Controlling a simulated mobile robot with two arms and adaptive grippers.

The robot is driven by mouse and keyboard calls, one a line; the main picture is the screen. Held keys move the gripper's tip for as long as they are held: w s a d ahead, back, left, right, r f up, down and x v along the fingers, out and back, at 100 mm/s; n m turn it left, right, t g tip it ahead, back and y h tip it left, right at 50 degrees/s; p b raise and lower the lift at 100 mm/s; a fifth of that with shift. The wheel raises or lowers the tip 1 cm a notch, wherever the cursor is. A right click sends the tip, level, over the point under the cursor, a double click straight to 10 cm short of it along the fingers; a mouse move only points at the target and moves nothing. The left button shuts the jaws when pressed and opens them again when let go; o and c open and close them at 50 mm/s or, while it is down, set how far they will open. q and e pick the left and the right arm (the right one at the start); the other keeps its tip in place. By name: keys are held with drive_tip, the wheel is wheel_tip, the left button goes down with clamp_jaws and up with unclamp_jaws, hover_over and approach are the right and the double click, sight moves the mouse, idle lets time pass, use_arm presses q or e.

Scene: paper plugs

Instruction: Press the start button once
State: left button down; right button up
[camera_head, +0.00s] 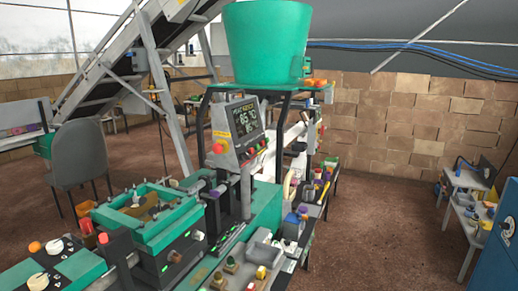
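A grey control panel (238,135) stands on the green machine near the middle of the head view. It has a dark screen (246,119) with lit figures. A red round button (218,147) is at the panel's lower left, and several small coloured buttons sit below the screen. Another control box (45,262) at the lower left carries an orange knob (35,247) and white knobs. I cannot tell which button is the start button. Neither of my grippers shows in this view.
A large green tub (266,45) stands on a frame above the machine. A conveyor (110,70) slopes up at the left, near a grey chair (80,155). Small parts and bins crowd the machine's front. Brown floor (385,225) is clear at the right, before a side table (467,180).

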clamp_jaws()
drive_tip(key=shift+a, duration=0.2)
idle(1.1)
